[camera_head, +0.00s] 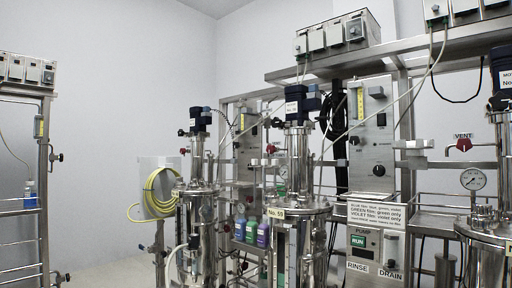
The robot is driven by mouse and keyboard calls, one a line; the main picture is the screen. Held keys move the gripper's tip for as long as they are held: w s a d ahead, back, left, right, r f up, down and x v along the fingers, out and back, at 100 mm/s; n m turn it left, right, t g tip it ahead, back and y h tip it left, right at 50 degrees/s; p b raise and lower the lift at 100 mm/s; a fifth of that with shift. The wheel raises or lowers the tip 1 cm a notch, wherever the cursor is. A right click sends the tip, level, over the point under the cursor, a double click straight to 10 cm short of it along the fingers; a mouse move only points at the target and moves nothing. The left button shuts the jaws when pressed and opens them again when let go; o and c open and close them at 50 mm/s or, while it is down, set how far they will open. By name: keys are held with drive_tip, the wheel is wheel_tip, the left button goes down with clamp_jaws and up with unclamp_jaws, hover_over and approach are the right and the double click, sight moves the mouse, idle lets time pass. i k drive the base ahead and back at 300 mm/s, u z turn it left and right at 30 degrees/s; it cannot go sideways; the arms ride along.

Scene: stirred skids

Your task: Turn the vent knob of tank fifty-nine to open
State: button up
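Tank fifty-nine (302,245) is the middle steel tank, with a pale "No. 59" tag (276,213) on its front. A small red knob (271,149) sits at the upper left of this tank, above a round gauge (283,172). No vent label is readable beside it, and its setting is too small to tell. Another red knob (463,144) under a "VENT" label (463,136) is at the right, by a tank cut by the right edge. My gripper is not in view.
A third tank (195,225) with a red knob (184,151) stands left of the middle one. Coloured bottles (250,230) stand between them. A pump panel (375,243) and film-colour sign (377,215) are right of tank fifty-nine. A yellow hose (157,195) hangs behind.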

sight(270, 149)
drive_tip(key=u, duration=1.45)
drive_tip(key=i, duration=1.75)
drive_tip(key=z, duration=1.65)
